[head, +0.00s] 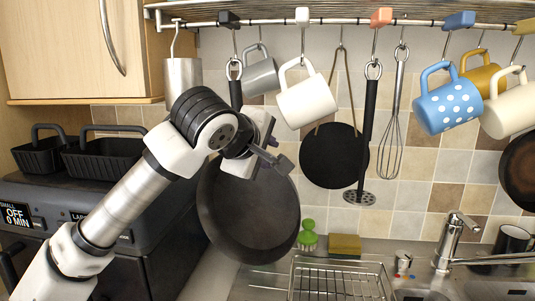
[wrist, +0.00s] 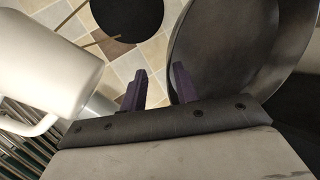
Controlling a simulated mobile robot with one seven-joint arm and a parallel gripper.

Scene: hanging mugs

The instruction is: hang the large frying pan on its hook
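The large frying pan (head: 248,215), dark and round, hangs upright below the rail, partly behind my wrist. A black handle (head: 235,92) rises above it, and the ring at its top appears to be on the hook (head: 234,45) with a dark block. My wrist hides the join between handle and pan. My gripper (head: 277,145) is in front of the pan's upper right side. In the wrist view its two purple fingers (wrist: 158,88) stand apart with nothing between them. The pan (wrist: 235,50) fills the upper right there, close to the right finger; I cannot tell whether they touch.
A white mug (head: 306,102) hangs just above and right of my gripper, and close at left in the wrist view (wrist: 45,75). A dish rack (head: 338,278) stands below.

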